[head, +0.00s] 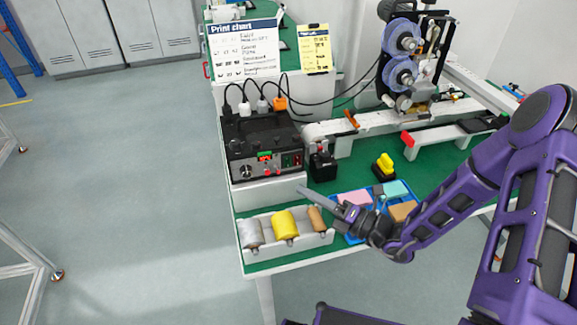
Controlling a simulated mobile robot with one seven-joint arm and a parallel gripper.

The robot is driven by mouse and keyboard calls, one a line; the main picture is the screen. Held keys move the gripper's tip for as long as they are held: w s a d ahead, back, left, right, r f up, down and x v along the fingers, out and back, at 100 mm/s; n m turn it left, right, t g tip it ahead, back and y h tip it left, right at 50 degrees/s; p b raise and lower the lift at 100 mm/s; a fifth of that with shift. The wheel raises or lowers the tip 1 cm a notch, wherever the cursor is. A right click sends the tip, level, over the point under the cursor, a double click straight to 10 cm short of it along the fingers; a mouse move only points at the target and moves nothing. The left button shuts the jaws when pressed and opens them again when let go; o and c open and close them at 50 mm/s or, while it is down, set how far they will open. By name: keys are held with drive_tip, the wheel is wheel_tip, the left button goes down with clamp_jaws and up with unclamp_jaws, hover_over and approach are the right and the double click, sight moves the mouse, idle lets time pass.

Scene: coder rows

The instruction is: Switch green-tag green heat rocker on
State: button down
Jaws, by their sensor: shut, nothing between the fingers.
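A black control box (262,142) stands on a white block at the left part of the green table. Its front face carries a dial, a small lit display (265,157) in red and green, and small red and green switch parts (291,161). These are too small to tell which one is the heat rocker or how it is set. My gripper (304,191) is shut and empty. It points left, in front of the box's lower right corner in the picture, and appears apart from the switches.
A white tray (262,252) with grey, yellow and brown spools lies at the front edge. A blue tray (340,195) with coloured blocks is behind my gripper. A small black device (322,166) stands right of the box. Cables rise behind it.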

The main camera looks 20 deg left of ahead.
sight(288, 161)
drive_tip(key=shift+w+a+f+b, duration=0.2)
drive_tip(key=shift+w+a+b, duration=0.2)
drive_tip(key=shift+w+a, duration=0.5)
drive_tip(key=shift+w+a+f+b, duration=0.2)
drive_tip(key=shift+w+a+b, duration=0.2)
drive_tip(key=shift+w, duration=0.9)
drive_tip(key=shift+w+a+f+b, duration=0.2)
drive_tip(key=shift+w+a+b, duration=0.15)
drive_tip(key=shift+w+a, duration=0.6)
drive_tip(key=shift+w+d, duration=0.15)
drive_tip(key=shift+w, duration=0.1)
drive_tip(key=shift+w, duration=0.25)
drive_tip(key=shift+w+a+f, duration=0.1)
drive_tip(key=shift+w+a, duration=0.15)
drive_tip(key=shift+a, duration=0.05)
drive_tip(key=shift+s, duration=0.1)
drive_tip(key=shift+s+d+p, duration=0.4)
drive_tip(key=shift+s+p, duration=0.15)
drive_tip(key=shift+p, duration=0.05)
